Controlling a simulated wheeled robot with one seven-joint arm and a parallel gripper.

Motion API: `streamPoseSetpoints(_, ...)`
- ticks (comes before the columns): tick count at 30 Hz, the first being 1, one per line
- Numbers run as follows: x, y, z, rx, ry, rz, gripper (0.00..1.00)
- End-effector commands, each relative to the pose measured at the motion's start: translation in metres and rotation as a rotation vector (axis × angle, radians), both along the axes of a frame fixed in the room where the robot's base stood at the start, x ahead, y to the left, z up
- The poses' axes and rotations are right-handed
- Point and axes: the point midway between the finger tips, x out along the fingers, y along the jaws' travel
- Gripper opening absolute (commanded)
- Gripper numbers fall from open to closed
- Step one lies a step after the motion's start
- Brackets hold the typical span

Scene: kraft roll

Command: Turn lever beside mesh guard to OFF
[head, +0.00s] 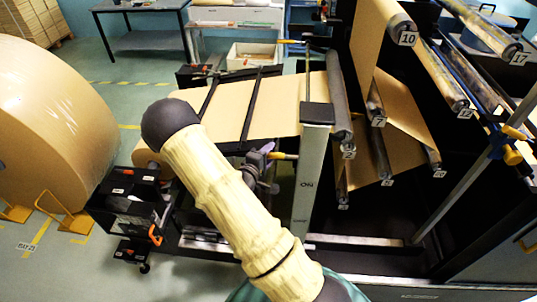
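The word ON is printed lower on the post; I see no OFF marking. My gripper (266,160), small and grey-purple, seems to be just left of the handle, close to it. I cannot tell whether it touches or holds the handle. My cream arm with its dark round joint crosses the middle of the view and hides part of this area. No mesh guard can be made out clearly.
A huge kraft paper roll (50,115) stands at the left. A brown paper web (285,105) runs over several numbered rollers at the right. A black cart (133,207) stands left of my arm. The floor (110,272) at lower left is mostly clear.

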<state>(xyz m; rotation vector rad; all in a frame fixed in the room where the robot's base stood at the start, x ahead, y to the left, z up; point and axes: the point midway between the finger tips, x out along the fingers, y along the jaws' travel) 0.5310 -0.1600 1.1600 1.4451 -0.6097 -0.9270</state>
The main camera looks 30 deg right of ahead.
Motion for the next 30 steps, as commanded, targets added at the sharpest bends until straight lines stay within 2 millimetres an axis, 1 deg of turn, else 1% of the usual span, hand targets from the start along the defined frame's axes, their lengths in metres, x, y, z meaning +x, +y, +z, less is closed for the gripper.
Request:
streamPoseSetpoints(1,0.0,0.0,0.0,0.0,0.0,0.0,0.33)
streamPoseSetpoints(3,0.0,0.0,0.0,0.0,0.0,0.0,0.2)
streamPoseSetpoints(5,0.0,0.0,0.0,0.0,0.0,0.0,0.08)
streamPoseSetpoints(6,0.0,0.0,0.0,0.0,0.0,0.0,0.0)
streamPoseSetpoints(14,0.0,0.0,-0.001,-0.003,0.003,0.0,0.0)
streamPoseSetpoints(20,0.0,0.001,-0.007,-0.036,0.026,0.002,0.0)
streamPoseSetpoints(26,-0.001,-0.001,-0.021,-0.113,0.079,0.001,0.0)
streamPoseSetpoints(30,-0.002,-0.002,-0.035,-0.195,0.134,0.002,0.0)
